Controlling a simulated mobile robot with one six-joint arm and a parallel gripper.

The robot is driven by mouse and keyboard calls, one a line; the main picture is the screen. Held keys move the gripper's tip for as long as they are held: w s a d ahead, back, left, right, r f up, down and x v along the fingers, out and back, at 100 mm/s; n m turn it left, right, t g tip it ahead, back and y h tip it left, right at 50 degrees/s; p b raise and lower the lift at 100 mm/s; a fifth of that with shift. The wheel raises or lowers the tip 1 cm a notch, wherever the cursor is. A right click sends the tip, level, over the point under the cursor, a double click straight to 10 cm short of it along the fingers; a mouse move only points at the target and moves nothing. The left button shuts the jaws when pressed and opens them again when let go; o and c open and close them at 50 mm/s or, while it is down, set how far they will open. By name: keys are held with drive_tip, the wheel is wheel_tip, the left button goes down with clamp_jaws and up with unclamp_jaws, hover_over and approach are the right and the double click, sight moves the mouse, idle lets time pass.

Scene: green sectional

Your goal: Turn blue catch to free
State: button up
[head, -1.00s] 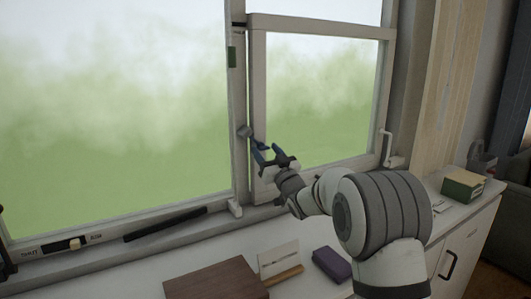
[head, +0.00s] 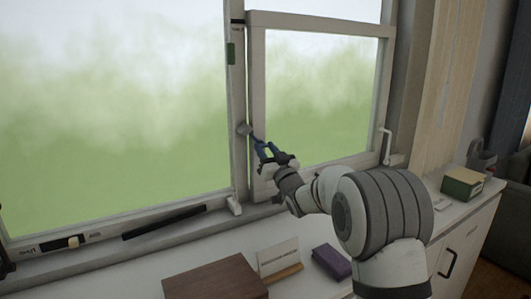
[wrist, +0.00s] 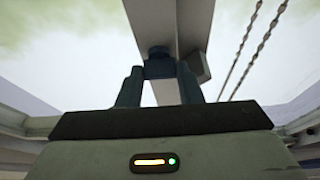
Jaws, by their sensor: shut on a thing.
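The blue catch (head: 257,140) is a short lever on a round grey pivot (head: 244,129) on the window's middle post. It slants down to the right from the pivot. My gripper (head: 267,151) is shut on the lever's lower end. In the wrist view the two dark fingers of my gripper (wrist: 158,82) stand on either side of the blue catch end (wrist: 158,64). The fingers hide part of the lever. I cannot see any free marking near the catch.
A white handle (head: 386,146) is on the right pane's side. On the sill top lie a brown box (head: 215,279), a white card (head: 278,257), a purple block (head: 332,261) and a green-sided box (head: 462,184).

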drive_tip(key=m+b, duration=0.1)
drive_tip(key=m+h+b, duration=0.1)
drive_tip(key=m, duration=0.1)
drive_tip(key=m+t+h+b, duration=0.1)
drive_tip(key=m, duration=0.1)
drive_tip(key=shift+s+a+f+b, duration=0.15)
drive_tip(key=shift+a+f+b, duration=0.05)
drive_tip(key=shift+f+b, duration=0.1)
drive_tip(key=m+h+b, duration=0.1)
drive_tip(key=m+h, duration=0.1)
drive_tip(key=m, duration=0.2)
drive_tip(key=m+h+b, duration=0.2)
drive_tip(key=m, duration=0.1)
drive_tip(key=shift+a+r+m, duration=0.1)
drive_tip(key=shift+r+m, duration=0.1)
drive_tip(key=shift+m, duration=0.2)
drive_tip(key=shift+r+m+g+h+b, duration=0.1)
drive_tip(key=shift+m+g+h, duration=0.3)
drive_tip(key=shift+m, duration=1.05)
drive_tip(key=shift+r+m+g+h+b, duration=0.15)
drive_tip(key=shift+m+g+h, duration=0.25)
drive_tip(key=shift+m, duration=1.1)
drive_tip(key=shift+r+m+g+h+b, duration=0.1)
drive_tip(key=shift+m+g+h, duration=0.25)
drive_tip(key=shift+m, duration=1.1)
drive_tip(key=shift+f, duration=0.1)
drive_tip(key=o, duration=1)
drive_tip(key=shift+s, duration=0.1)
